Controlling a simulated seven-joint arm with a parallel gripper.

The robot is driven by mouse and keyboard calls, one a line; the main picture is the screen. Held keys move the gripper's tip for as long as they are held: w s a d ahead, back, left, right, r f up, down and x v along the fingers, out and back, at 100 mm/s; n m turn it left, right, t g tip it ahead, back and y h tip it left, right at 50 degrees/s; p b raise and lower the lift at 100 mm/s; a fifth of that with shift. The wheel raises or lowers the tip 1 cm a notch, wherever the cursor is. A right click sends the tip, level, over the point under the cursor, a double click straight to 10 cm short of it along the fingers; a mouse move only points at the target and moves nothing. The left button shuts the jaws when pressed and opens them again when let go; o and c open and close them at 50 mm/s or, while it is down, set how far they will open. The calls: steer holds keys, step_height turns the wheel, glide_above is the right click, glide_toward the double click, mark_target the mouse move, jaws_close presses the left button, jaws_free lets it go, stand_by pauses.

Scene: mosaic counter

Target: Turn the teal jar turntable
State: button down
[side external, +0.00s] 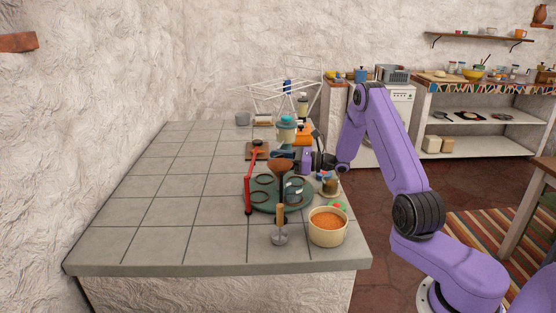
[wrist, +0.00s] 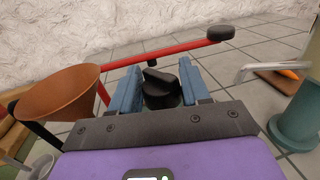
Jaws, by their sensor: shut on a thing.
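The teal turntable (side external: 262,207) is a round disc with several dark rings on it, near the right side of the tiled counter in the side external view. A small glass jar (side external: 294,190) stands on it. My gripper (side external: 284,155) reaches in from the right, level and low, just behind the turntable. In the wrist view its two blue fingers (wrist: 160,88) are closed on a dark, rounded knob-like piece (wrist: 161,90). I cannot tell how that piece joins the turntable, which is not clearly visible in the wrist view.
A brown funnel (side external: 280,167) stands close in front of my gripper; a red bar (side external: 248,188) is to its left. A bowl of orange food (side external: 328,223) and a wooden-handled tool (side external: 280,220) stand nearer the front. The counter's left half is clear.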

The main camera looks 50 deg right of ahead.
steer(key=shift+m+t+h, duration=0.3)
steer(key=shift+m+h, duration=0.1)
steer(key=shift+h, duration=0.1)
steer(key=c, duration=0.6)
jaws_free()
steer(key=shift+s, duration=0.1)
steer(key=v, duration=1.7)
steer(key=shift+s+d, duration=0.15)
steer(key=shift+d, duration=0.05)
